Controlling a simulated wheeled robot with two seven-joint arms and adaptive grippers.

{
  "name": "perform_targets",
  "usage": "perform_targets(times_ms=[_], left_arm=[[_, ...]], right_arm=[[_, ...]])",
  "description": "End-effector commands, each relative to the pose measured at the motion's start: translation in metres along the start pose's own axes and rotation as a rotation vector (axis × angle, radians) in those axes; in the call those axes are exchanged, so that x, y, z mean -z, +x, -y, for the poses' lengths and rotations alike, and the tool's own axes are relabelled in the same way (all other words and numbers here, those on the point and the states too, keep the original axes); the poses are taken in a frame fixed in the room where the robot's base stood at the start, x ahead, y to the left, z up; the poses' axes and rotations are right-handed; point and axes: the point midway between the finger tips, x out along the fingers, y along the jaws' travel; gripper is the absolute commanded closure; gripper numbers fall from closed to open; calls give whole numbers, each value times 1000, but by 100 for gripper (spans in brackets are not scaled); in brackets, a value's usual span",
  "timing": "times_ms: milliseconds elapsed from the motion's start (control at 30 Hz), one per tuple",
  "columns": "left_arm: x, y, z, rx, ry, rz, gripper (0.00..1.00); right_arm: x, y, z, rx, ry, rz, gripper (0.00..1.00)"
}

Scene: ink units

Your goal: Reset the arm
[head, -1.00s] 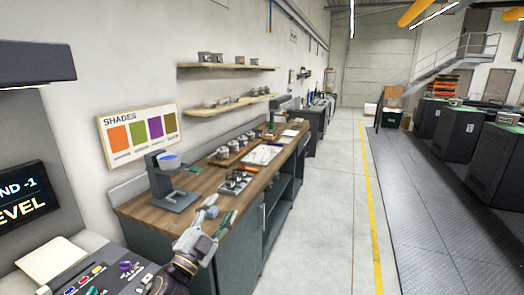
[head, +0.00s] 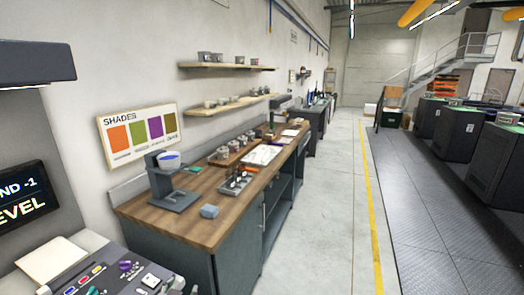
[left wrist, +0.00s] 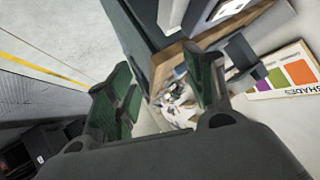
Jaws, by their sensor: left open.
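My left gripper (left wrist: 162,82) shows in the left wrist view, with its two green-padded fingers spread apart. Nothing is held between them; the bench and its items lie well behind the gap. In the head view neither gripper nor arm shows. A small grey block (head: 209,211) sits on the near part of the wooden bench top (head: 190,226), close to its front edge. My right gripper is in neither view.
A control panel (head: 120,276) is at the lower left. The SHADES board (head: 140,135) hangs on the wall. The floor (head: 325,220) on the right is clear.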

Motion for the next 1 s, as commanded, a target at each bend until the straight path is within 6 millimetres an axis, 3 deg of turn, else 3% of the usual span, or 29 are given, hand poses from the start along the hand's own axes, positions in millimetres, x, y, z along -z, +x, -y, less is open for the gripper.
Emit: perform_targets(times_ms=[100, 333, 600, 900, 1000], left_arm=[[-38, -10, -9, -45, -36, 137, 47], [-101, -39, -30, -142, -86, 375, 47], [-139, -66, -46, -218, -108, 530, 47], [-165, -92, -58, -285, -123, 649, 47], [-172, -84, -61, -286, -121, 654, 47]], right_arm=[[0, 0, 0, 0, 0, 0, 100], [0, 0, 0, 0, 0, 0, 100], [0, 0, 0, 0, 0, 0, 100], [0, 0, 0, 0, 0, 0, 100], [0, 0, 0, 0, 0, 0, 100]])
